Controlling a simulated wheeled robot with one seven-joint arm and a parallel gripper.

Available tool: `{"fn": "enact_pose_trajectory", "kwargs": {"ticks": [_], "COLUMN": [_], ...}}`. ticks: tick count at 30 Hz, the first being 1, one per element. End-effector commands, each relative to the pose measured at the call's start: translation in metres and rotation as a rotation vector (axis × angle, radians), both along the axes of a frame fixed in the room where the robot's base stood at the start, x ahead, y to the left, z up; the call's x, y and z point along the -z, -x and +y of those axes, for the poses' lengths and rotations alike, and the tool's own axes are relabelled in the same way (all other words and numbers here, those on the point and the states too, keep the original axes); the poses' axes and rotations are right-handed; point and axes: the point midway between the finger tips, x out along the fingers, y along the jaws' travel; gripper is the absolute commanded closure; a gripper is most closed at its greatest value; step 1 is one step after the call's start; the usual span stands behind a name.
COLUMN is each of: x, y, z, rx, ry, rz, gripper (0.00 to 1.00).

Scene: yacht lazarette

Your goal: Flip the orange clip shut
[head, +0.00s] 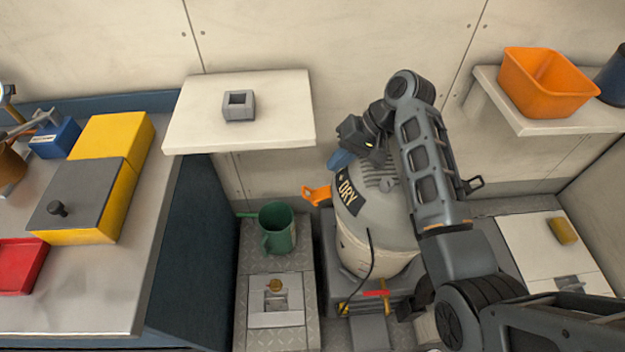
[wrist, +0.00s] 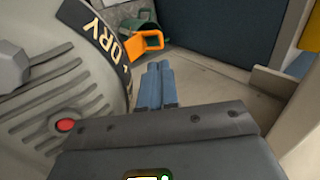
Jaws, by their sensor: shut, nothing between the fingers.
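The orange clip (head: 317,195) sticks out to the left from the side of a grey drum-shaped vacuum (head: 379,222) marked DRY. It stands away from the drum wall, swung outward.
A white shelf (head: 290,127) with a grey square block (head: 239,105) is left of my gripper. A green jug (head: 277,228) stands on a metal step below the clip. An orange bin (head: 545,85) sits on the right shelf.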

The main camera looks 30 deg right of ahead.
Motion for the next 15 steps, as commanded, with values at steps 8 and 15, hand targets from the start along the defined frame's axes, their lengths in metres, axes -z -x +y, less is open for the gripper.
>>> {"fn": "enact_pose_trajectory", "kwargs": {"ticks": [8,15], "x": [0.004,0.032], "y": [-0.001,-0.008], "z": [0.003,0.021], "rx": [-0.001,-0.002], "ry": [0.000,-0.002], "rz": [0.001,0.004], "gripper": [1.00,1.00]}}
